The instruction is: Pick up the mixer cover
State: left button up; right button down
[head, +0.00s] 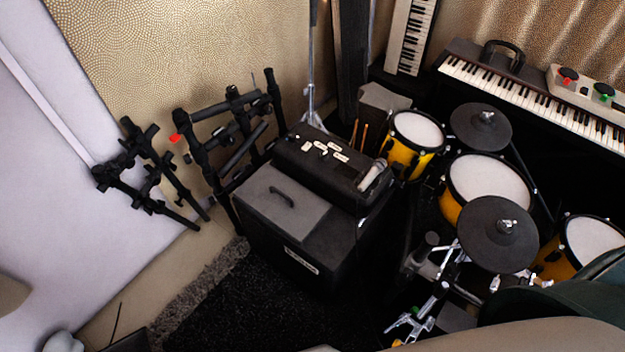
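I cannot tell for sure which object is the mixer cover. A black case (330,166) with several small white pieces on its top lies on a black amplifier box (300,240). A grey flat panel with a dark handle (283,200) lies on the same box, in front of the case. A light grey device (590,90) with a red and a green knob stands on the keyboard at the upper right. A microphone (374,176) rests at the case's right end. Neither of my grippers can be made out in the head view.
A drum kit with yellow drums (480,185) and black pads (497,234) fills the right side. Black folded stands (150,178) lean at the left wall. A long keyboard (540,95) is at the back right. Dark carpet (235,315) before the amplifier is clear.

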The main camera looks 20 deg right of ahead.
aim_at(296, 211)
jog(key=i+j+z, duration=0.2)
jog(key=z, duration=0.15)
jog(key=i+j+z, duration=0.2)
jog(key=j+z, duration=0.15)
jog(key=i+j+z, duration=0.15)
jog(key=j+z, duration=0.2)
jog(key=i+j+z, duration=0.1)
jog(key=j+z, duration=0.6)
